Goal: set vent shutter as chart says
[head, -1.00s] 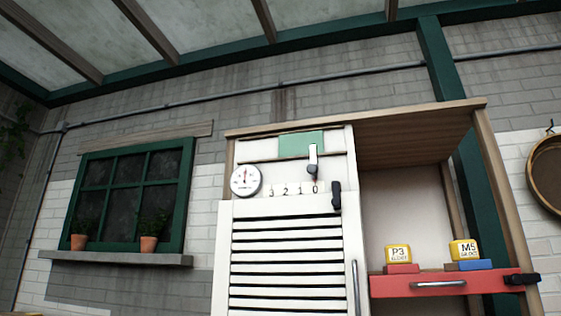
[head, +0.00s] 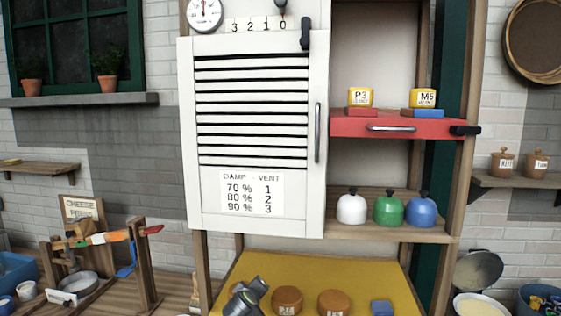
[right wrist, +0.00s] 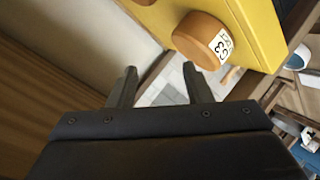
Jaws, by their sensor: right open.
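The white louvred cabinet door (head: 188,130) carries the chart (head: 252,193): damp 70 % vent 1, 80 % vent 2, 90 % vent 3. Above it is the vent scale (head: 260,24), reading 3 2 1 0 from left to right. The shutter lever (head: 281,4) stands over the 0, mostly cut off by the top edge. The round dial (head: 204,12) is left of the scale, partly cut off; its reading is too small to tell. My right gripper (right wrist: 158,80) is open and empty, near a labelled round cheese (right wrist: 203,40). My left gripper is not identifiable.
A black latch (head: 305,33) and a long handle (head: 317,132) are on the door. A red drawer (head: 350,126) bears two yellow blocks. White, green and blue jars stand below. Round cheeses lie on a yellow board (head: 310,268). A grey arm part of mine shows bottom centre.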

